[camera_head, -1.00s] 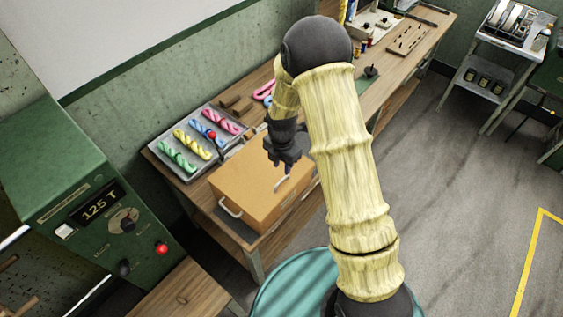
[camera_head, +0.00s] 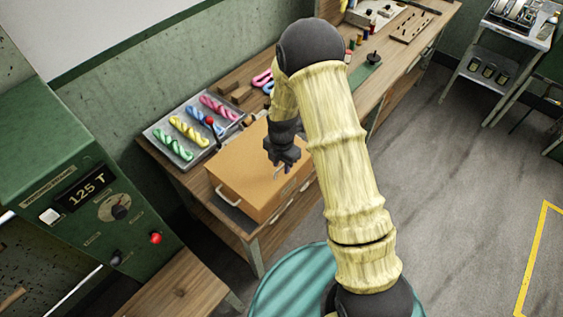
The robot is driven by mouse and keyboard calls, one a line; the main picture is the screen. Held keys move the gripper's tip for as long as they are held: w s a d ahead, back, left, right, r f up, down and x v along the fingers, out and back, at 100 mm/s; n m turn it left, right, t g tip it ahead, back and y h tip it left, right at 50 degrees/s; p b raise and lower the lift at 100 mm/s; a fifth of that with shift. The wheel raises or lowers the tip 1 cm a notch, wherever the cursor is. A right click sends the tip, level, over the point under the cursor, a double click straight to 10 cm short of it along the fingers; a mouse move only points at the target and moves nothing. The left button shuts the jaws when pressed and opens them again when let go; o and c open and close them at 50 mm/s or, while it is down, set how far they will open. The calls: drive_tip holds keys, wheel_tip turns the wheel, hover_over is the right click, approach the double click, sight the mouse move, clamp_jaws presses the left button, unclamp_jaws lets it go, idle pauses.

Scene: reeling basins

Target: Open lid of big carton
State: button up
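The big carton (camera_head: 240,174) is an orange-tan box on the wooden bench, left of my arm. Its top looks flat and closed. A white handle (camera_head: 228,196) shows on its near left side. A small pale handle (camera_head: 277,174) shows near the front edge of the top, partly hidden by my gripper. My dark gripper (camera_head: 281,168) points down over the front right part of the carton, at or just above that small handle. Whether it touches the handle, and whether its fingers are apart, is not clear. My yellow arm hides the area right of the carton.
A grey tray (camera_head: 153,134) of coloured twisted skeins lies behind and left of the carton. A green console (camera_head: 90,210) stands at left. Open floor (camera_head: 450,190) lies at right.

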drive_tip(key=shift+f+b, duration=0.3)
drive_tip(key=shift+f, duration=0.4)
clamp_jaws()
drive_tip(key=shift+r, duration=0.1)
drive_tip(key=shift+w+a+r+p, duration=0.15)
drive_tip(key=shift+r+p, duration=0.45)
drive_tip(key=shift+r, duration=0.25)
drive_tip(key=shift+w+a+r+p, duration=0.2)
drive_tip(key=shift+r+p, duration=0.35)
drive_tip(key=shift+r, duration=0.25)
drive_tip(key=shift+w+a+r+p, duration=0.1)
drive_tip(key=shift+w+r+p, duration=0.05)
drive_tip(key=shift+r+p, duration=0.6)
drive_tip(key=shift+r, duration=0.2)
